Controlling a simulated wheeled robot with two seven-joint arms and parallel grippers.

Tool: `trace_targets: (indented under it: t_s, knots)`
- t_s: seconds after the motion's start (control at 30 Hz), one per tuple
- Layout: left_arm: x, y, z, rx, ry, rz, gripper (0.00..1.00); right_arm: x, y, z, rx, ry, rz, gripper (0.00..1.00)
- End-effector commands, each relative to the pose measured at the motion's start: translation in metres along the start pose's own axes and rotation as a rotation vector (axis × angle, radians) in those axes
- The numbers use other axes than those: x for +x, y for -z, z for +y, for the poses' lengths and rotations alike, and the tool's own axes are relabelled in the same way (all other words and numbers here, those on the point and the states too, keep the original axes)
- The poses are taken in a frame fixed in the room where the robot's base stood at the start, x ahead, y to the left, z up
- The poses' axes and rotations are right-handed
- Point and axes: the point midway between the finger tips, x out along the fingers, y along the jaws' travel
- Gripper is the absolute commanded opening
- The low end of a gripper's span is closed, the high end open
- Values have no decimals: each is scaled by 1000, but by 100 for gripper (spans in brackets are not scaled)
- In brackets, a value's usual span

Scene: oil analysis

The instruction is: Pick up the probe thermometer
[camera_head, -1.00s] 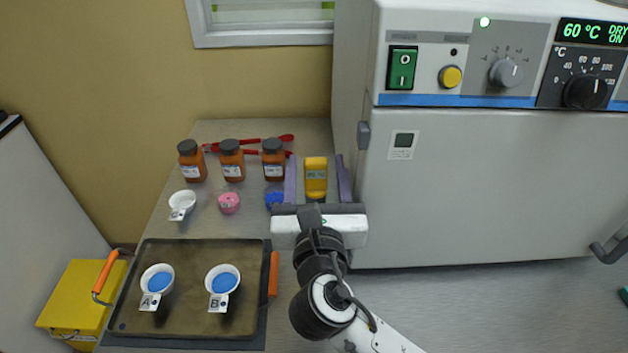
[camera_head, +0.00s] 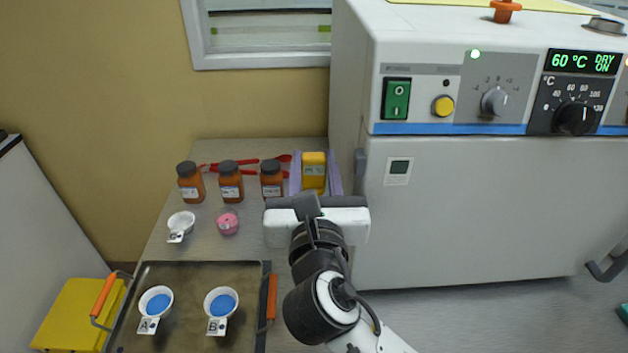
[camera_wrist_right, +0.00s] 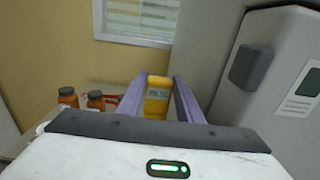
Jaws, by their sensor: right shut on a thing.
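The probe thermometer is a yellow handheld unit with a small grey display (camera_head: 314,170). It stands between the two purple fingers of my right gripper (camera_head: 315,177), which are closed in on its sides. In the right wrist view the yellow thermometer (camera_wrist_right: 157,98) also sits between the fingers (camera_wrist_right: 160,95). Its lower part is hidden behind the gripper body, so I cannot tell whether it touches the table. My left gripper is not in view.
Several amber bottles (camera_head: 229,182) stand left of the gripper, with red spoons behind. A pink item (camera_head: 228,224) and a white cup (camera_head: 181,222) lie nearer. A dark tray (camera_head: 188,275) holds two cups of blue material. The white oven (camera_head: 450,200) stands close on the right.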

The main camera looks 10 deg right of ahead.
Motion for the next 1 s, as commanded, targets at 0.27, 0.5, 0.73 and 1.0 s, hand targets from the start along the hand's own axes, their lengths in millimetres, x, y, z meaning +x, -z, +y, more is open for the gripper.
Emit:
trace_targets:
  t_s: [0.27, 0.5, 0.73, 1.0]
  knots:
    - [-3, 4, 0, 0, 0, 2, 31, 0, -65, 0, 8, 0, -8, 9]
    - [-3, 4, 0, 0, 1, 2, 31, 0, -124, 0, 8, -1, -9, 9]
    - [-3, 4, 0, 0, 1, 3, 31, 0, -176, 0, 5, -1, -8, 9]
    - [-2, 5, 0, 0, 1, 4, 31, 0, -212, 0, 2, -1, -3, 9]
